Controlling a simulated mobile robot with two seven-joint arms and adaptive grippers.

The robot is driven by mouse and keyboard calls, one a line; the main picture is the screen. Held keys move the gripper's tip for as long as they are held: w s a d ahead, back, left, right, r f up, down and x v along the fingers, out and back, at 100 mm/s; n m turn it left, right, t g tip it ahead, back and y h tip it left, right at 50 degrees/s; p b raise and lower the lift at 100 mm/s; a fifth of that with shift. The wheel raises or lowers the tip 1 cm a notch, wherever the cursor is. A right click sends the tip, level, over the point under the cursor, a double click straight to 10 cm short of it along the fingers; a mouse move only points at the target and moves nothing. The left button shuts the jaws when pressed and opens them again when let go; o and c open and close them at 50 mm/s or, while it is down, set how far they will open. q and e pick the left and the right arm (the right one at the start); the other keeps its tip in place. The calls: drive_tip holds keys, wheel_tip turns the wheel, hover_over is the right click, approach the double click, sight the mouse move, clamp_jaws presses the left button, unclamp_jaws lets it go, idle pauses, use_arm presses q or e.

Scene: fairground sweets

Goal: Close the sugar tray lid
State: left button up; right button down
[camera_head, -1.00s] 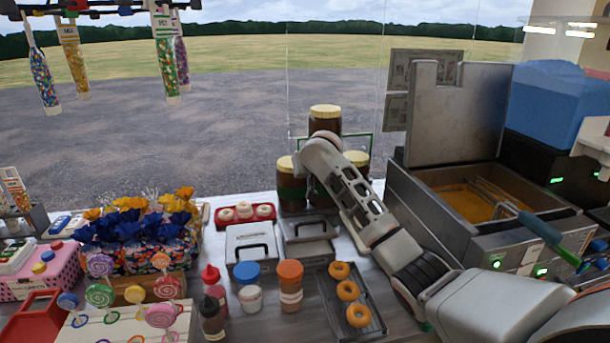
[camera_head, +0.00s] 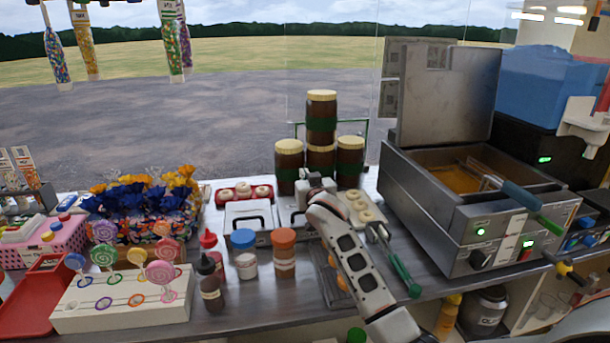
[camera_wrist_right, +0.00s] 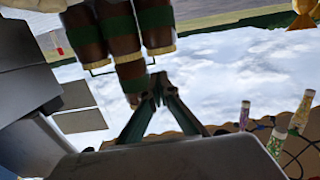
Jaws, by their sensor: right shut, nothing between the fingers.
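Two metal trays stand side by side mid-counter. The left tray (camera_head: 248,216) has a flat pale top and a black handle. The right tray (camera_head: 287,214) is partly hidden by my right arm; I cannot tell how its lid sits, nor which tray holds sugar. My right gripper (camera_head: 316,181) is over the back of the right tray, in front of the stacked jars. In the right wrist view its fingers (camera_wrist_right: 157,88) meet at the tips, empty, with the jars (camera_wrist_right: 122,40) beyond them. My left gripper is not in view.
Brown jars (camera_head: 321,118) with cream lids are stacked behind the trays. Pale rings (camera_head: 362,208) lie right of my arm, beside a green-handled tool (camera_head: 402,275). Bottles (camera_head: 284,255) stand in front. The fryer (camera_head: 470,215) blocks the right; lollipops (camera_head: 160,272) stand left.

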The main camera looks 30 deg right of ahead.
drive_tip(key=shift+t, duration=0.7)
drive_tip(key=s+f+b, duration=0.1)
drive_tip(key=f, duration=0.1)
drive_tip(key=s+a+f+b, duration=0.1)
drive_tip(key=s+f, duration=0.1)
drive_tip(key=shift+s, duration=0.25)
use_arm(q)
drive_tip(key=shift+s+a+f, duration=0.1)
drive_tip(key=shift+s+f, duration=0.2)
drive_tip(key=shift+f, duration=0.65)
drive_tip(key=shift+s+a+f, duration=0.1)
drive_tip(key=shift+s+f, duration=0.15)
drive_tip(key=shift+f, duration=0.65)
use_arm(e)
drive_tip(key=shift+s+a+f, duration=0.1)
drive_tip(key=shift+s+f, duration=0.45)
drive_tip(key=shift+f, duration=0.35)
